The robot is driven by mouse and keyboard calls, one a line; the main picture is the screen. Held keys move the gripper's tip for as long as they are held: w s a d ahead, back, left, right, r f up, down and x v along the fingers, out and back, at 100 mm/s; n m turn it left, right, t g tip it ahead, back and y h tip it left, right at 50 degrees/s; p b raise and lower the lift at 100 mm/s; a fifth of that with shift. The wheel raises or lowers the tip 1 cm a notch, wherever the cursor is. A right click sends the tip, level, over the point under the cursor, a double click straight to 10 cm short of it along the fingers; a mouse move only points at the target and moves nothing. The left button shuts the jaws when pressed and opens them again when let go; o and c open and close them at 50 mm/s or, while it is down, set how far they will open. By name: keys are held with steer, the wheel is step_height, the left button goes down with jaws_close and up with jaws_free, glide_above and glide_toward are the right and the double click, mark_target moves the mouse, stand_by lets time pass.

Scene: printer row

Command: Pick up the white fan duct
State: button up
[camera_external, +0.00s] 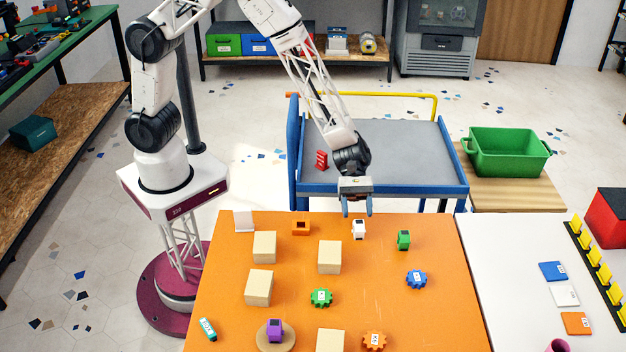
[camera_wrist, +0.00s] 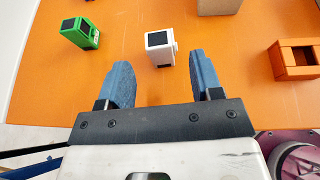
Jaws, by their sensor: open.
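The white fan duct (camera_external: 359,229) stands near the far edge of the orange table, a small white block with a dark square opening on top. In the wrist view the white fan duct (camera_wrist: 160,47) is just beyond the fingertips, nearly midway between them, slightly to the left finger's side. My gripper (camera_external: 356,212) is above the table's far edge, close to the duct. In the wrist view my gripper (camera_wrist: 158,72) has its two blue fingers spread apart with nothing between them.
A green duct (camera_external: 403,240) stands right of the white one; an orange hollow block (camera_external: 301,228) is to its left. A grey-topped cart (camera_external: 400,150) is behind the table.

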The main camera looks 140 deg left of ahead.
mark_target(359, 227)
steer(key=shift+w+d+f, duration=0.1)
steer(key=shift+w, duration=0.05)
steer(key=shift+x, duration=2.55)
steer(key=c, duration=0.8)
